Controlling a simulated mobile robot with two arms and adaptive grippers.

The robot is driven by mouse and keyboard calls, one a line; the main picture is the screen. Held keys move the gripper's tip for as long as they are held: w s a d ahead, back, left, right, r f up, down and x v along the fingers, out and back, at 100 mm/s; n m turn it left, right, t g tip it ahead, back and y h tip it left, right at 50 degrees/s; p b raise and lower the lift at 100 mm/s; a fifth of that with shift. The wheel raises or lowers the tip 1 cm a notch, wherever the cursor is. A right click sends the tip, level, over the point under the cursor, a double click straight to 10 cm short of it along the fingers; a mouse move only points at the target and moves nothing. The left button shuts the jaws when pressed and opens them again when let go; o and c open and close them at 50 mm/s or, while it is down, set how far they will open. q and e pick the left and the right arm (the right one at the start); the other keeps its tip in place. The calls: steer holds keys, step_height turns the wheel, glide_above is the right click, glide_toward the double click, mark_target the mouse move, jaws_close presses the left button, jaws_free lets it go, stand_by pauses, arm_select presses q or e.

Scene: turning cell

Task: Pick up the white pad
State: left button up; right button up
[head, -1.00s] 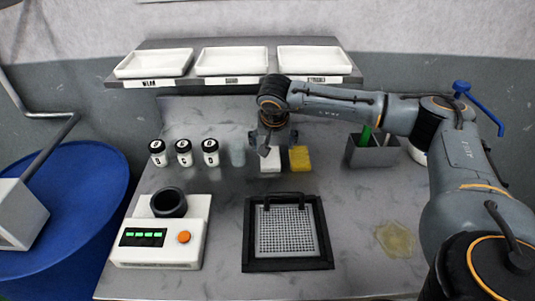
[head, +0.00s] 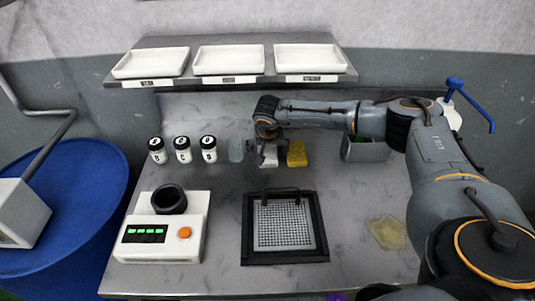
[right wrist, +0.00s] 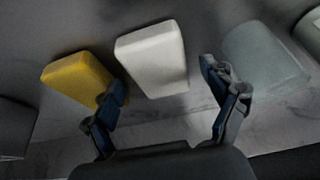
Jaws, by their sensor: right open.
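The white pad (right wrist: 152,60) lies on the grey bench between a yellow pad (right wrist: 78,78) and a pale grey-green item (right wrist: 262,58). In the head view the white pad (head: 270,158) is partly covered by my right gripper (head: 267,156), which points down at it. In the right wrist view my right gripper (right wrist: 165,105) is open, with its fingers apart. The white pad is ahead of the gap between the fingers, and I see no grip on it. The left finger overlaps the edge of the yellow pad in this view. My left gripper is not in view.
Several black-capped white jars (head: 183,150) stand to the left. A white device with a black ring (head: 160,240) and a black-framed grid plate (head: 285,228) are nearer. White trays (head: 228,60) sit on the shelf behind.

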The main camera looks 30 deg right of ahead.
steer(key=shift+f, duration=0.25)
stand_by(0.4)
steer(key=c, duration=1)
